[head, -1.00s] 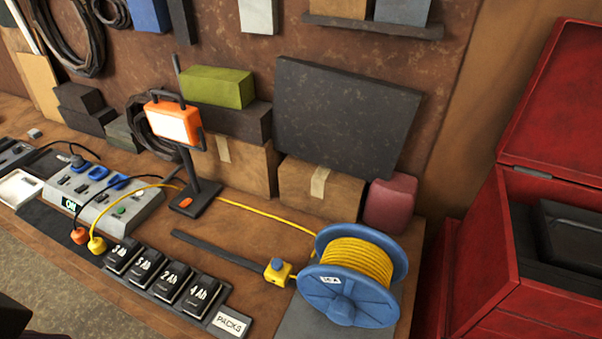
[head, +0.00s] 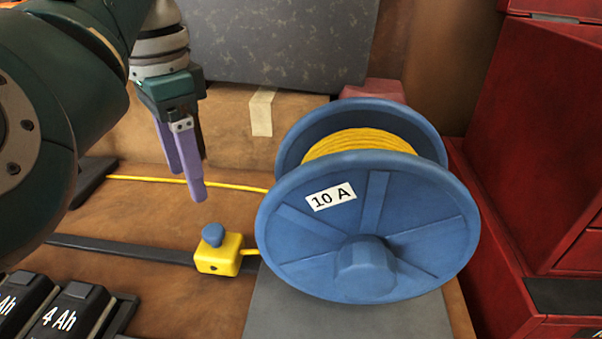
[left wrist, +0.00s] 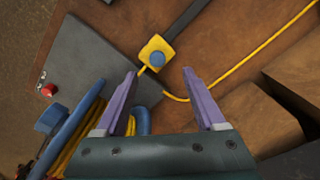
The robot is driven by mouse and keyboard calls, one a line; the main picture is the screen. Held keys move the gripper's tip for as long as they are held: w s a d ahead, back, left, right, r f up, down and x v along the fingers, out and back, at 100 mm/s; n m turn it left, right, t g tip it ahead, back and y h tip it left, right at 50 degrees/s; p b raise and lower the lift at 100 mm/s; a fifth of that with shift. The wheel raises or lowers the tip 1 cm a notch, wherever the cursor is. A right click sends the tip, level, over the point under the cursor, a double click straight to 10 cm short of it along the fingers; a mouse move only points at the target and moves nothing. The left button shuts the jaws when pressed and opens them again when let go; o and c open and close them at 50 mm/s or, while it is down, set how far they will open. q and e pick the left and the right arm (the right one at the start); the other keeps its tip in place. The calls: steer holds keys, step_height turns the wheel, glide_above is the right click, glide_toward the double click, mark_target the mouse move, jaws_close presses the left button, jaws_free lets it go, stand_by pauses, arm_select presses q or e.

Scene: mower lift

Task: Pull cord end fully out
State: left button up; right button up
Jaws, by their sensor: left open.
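The blue reel (head: 365,225) wound with yellow cord (head: 360,143) stands on a grey plate on the bench. The cord end, a yellow block (head: 220,262) with a blue knob on top, sits left of the reel at the end of a dark strip (head: 125,249). A short yellow stub joins it to the reel's side. My left gripper (head: 193,197) is open and empty, above and a little behind the block. In the left wrist view the block (left wrist: 150,46) lies just beyond the gap between the purple fingertips (left wrist: 159,73), untouched.
A cardboard box (head: 290,128) and a dark panel (head: 270,40) stand behind. A red cabinet (head: 530,150) is at right. Battery packs (head: 70,310) sit at front left. A yellow cord (head: 190,182) runs left from the reel along the bench.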

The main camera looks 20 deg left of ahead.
mark_target(213, 230)
arm_select(q)
steer(key=shift+m, duration=0.3)
steer(key=f, duration=0.3)
steer(key=f+b, duration=0.1)
steer(key=f, duration=0.3)
steer(key=w+d+f+b, duration=0.1)
steer(key=f, duration=0.2)
steer(key=shift+f, duration=0.3)
arm_select(e)
step_height(213, 230, down, 3)
steer(key=shift+s, duration=0.1)
arm_select(q)
jaws_close()
steer(key=shift+r, duration=0.1)
stand_by(0.4)
